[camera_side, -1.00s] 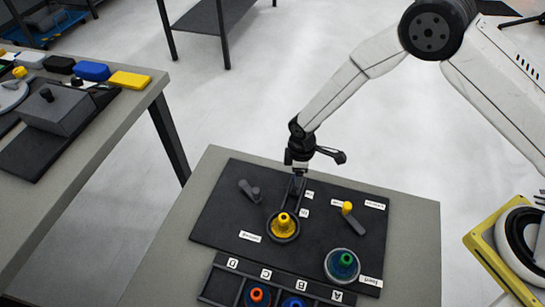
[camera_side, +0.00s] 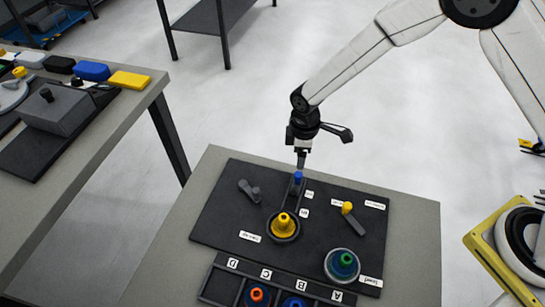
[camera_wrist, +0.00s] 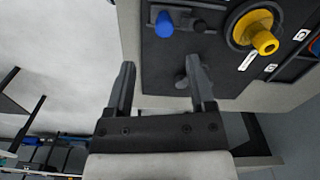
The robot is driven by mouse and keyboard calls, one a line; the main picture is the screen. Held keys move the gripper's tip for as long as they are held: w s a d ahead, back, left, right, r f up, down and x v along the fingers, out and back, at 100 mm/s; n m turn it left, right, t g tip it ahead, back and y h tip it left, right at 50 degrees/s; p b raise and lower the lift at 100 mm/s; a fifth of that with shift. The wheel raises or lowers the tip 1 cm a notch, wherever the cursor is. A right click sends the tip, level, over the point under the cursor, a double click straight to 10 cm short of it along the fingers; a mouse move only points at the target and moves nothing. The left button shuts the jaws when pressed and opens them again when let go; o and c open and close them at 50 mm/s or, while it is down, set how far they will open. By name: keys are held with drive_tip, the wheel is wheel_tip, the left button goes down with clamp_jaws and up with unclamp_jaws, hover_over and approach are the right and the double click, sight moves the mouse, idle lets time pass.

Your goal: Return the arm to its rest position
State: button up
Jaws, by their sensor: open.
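My gripper (camera_side: 302,158) hangs above the far part of the black mat (camera_side: 225,222) on the table. In the wrist view my gripper (camera_wrist: 161,66) has its two fingers spread, with nothing between them. A blue-tipped piece (camera_side: 298,178) stands on the mat just below my gripper, apart from it. It also shows as a blue knob (camera_wrist: 164,24) beyond the fingers in the wrist view. A yellow cone (camera_side: 284,222) sits in a dark round holder near the middle of the mat. It also shows in the wrist view (camera_wrist: 264,42).
A green-topped blue piece (camera_side: 344,262) stands on a round base at the mat's right. A lettered tray (camera_side: 230,263) with coloured pieces lies at the front. A yellow-tipped lever (camera_side: 348,210) and a small grey part (camera_side: 250,191) are on the mat. Another bench (camera_side: 126,120) stands at left.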

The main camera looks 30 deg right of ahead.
idle(0.3)
drive_tip(key=s+d+r+m+t, duration=0.2)
drive_tip(key=s+d+r+m, duration=0.9)
drive_tip(key=s+d+r, duration=0.3)
drive_tip(key=s+d, duration=0.1)
drive_tip(key=d, duration=0.2)
drive_tip(key=shift+s+d+r+m+t, duration=0.2)
drive_tip(key=shift+d+r+m+t, duration=0.05)
drive_tip(key=shift+d+m+t, duration=0.1)
idle(0.3)
